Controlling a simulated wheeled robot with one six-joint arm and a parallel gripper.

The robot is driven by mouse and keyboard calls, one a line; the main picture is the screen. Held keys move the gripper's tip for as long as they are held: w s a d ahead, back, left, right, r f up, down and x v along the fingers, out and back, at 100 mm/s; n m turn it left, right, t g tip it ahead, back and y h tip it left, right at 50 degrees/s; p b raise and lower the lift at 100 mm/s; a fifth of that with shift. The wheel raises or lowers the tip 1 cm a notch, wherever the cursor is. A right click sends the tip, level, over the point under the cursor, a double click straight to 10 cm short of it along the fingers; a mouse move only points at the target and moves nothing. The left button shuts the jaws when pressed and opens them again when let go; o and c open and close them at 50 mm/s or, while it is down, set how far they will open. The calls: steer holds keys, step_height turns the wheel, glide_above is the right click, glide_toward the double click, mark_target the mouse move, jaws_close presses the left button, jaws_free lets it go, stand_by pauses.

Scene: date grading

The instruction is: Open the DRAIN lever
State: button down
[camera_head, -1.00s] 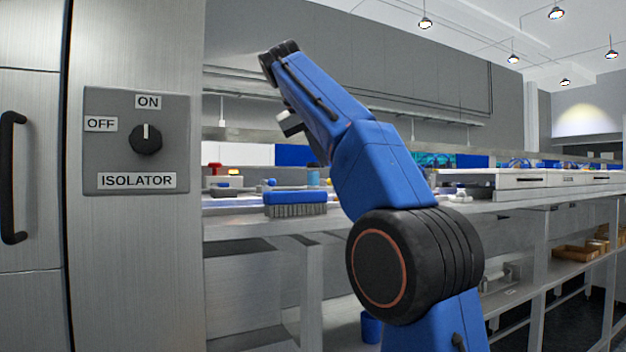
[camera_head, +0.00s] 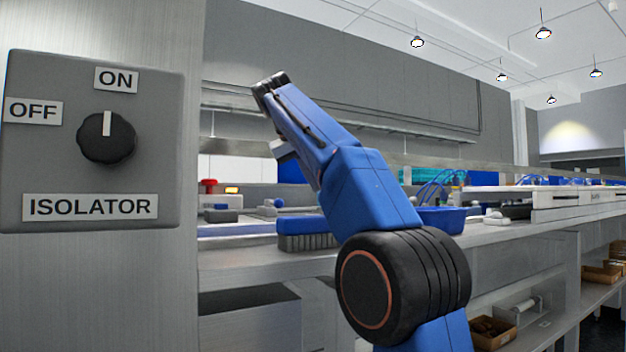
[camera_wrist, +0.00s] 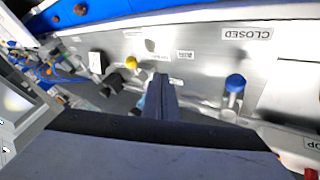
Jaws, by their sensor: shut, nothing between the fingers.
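No label reading DRAIN can be made out, so I cannot tell which fitting is the DRAIN lever. In the wrist view a metal panel (camera_wrist: 205,70) carries an upside-down CLOSED label (camera_wrist: 247,33). A blue-capped fitting (camera_wrist: 235,84) stands on it to the right, and a yellow-capped fitting (camera_wrist: 132,63) to the left. My gripper (camera_wrist: 162,82) is shut and empty, with its dark fingers pointing towards the panel between these two, apart from both caps. In the head view the gripper's fingers are not clearly seen behind my blue arm.
An ISOLATOR panel (camera_head: 60,180) with a black knob (camera_head: 108,137) pointing near ON is close at left. A blue brush (camera_head: 308,232) lies on the bench (camera_head: 260,258). A blue tray (camera_head: 440,219) is behind my arm. Brown boxes (camera_head: 493,332) sit on the lower shelf.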

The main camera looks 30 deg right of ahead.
steer(key=x, duration=0.7)
steer(key=shift+f, duration=0.1)
steer(key=shift+s+d+r, duration=0.1)
steer(key=shift+d+r, duration=0.05)
steer(key=shift+d, duration=0.35)
steer(key=shift+s+d+r, duration=0.1)
steer(key=shift+d+r, duration=0.05)
steer(key=shift+d, duration=0.4)
steer(key=shift+s+d+r, duration=0.15)
steer(key=shift+d, duration=0.7)
steer(key=shift+d, duration=0.1)
steer(key=shift+s+d+n, duration=0.1)
steer(key=shift+s+n, duration=0.05)
steer(key=shift+n, duration=0.25)
